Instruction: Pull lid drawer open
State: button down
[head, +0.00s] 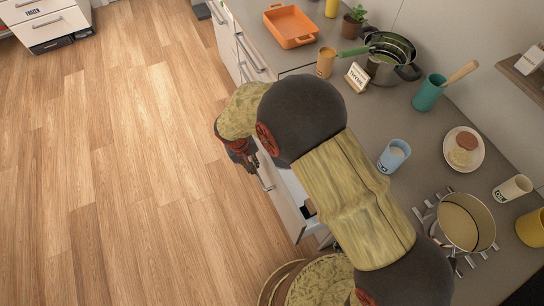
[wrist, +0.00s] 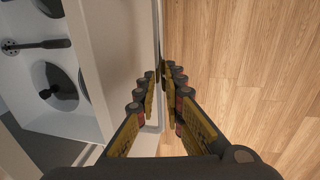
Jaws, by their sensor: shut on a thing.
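The lid drawer (head: 283,203) is white and stands partly out from the counter below my arm in the head view. In the wrist view the drawer (wrist: 92,62) shows its white inside at the left, with dark round lids (wrist: 55,88) in it. My gripper (wrist: 160,78) has its fingers closed in at the drawer's front edge, shut on its handle (wrist: 155,124), which is mostly hidden between them. In the head view my gripper (head: 243,153) is at the drawer front, partly hidden by my own arm.
The grey counter (head: 408,118) holds an orange dish (head: 291,26), a blue cup (head: 394,156), a plate of food (head: 464,150) and a pot (head: 464,222) on the hob. The wooden floor (head: 120,150) left of the drawer is clear.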

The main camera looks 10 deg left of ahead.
jog(key=s+a, duration=0.9)
jog(key=a, duration=0.5)
jog(key=shift+s+a, duration=0.15)
jog(key=shift+s, duration=0.15)
jog(key=c, duration=1.9)
grip_release()
jog(key=r, duration=0.4)
jog(key=a+r, duration=0.1)
jog(key=r, duration=0.3)
jog(key=s+r, duration=0.1)
jog(key=r, duration=0.2)
jog(key=shift+s+a+r, duration=0.1)
jog(key=shift+a+r, duration=0.3)
jog(key=shift+n, duration=0.3)
